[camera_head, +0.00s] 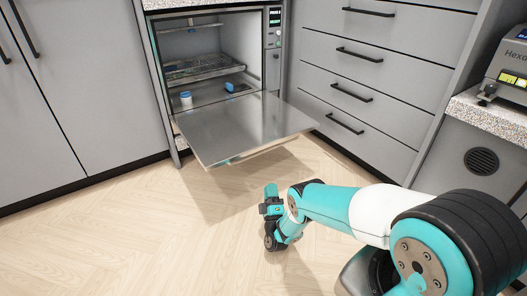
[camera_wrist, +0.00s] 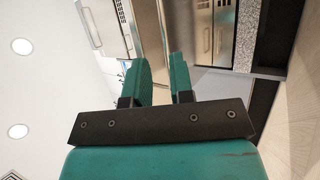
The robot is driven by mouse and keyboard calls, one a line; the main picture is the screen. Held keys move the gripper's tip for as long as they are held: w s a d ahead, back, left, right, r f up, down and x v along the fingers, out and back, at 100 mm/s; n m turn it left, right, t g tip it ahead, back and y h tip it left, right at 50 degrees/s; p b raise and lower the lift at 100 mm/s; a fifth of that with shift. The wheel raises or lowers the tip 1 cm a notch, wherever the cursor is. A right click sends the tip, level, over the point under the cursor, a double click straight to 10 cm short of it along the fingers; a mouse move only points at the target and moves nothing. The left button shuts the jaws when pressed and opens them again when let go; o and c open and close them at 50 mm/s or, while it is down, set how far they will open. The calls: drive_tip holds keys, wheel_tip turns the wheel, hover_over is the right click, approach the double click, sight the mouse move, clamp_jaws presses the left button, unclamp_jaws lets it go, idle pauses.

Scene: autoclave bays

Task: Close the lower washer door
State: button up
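The lower washer door (camera_head: 245,128) is a flat steel panel. It is folded down and stands out roughly level from the open washer chamber (camera_head: 205,45). My gripper (camera_head: 271,195) is low over the floor, in front of the door's near edge and apart from it. In the wrist view its two teal fingers (camera_wrist: 163,80) stand apart with nothing between them. I cannot clearly make out the door in the wrist view.
Inside the chamber are a metal rack (camera_head: 203,68), a white blue-capped container (camera_head: 186,100) and a blue item (camera_head: 237,87). Closed grey drawers (camera_head: 350,92) stand right of the washer, and grey cabinets (camera_head: 85,70) left. The wooden floor (camera_head: 130,235) at front left is clear.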

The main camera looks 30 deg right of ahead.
sight(265, 151)
drive_tip(key=shift+a+b+x, duration=0.15)
drive_tip(key=shift+b+x, duration=2.5)
drive_tip(key=shift+x, duration=1.25)
drive_tip(key=shift+a+b+x, duration=0.15)
drive_tip(key=shift+b+x, duration=2.5)
drive_tip(key=shift+x, duration=1.25)
drive_tip(key=shift+w, duration=0.15)
clamp_jaws()
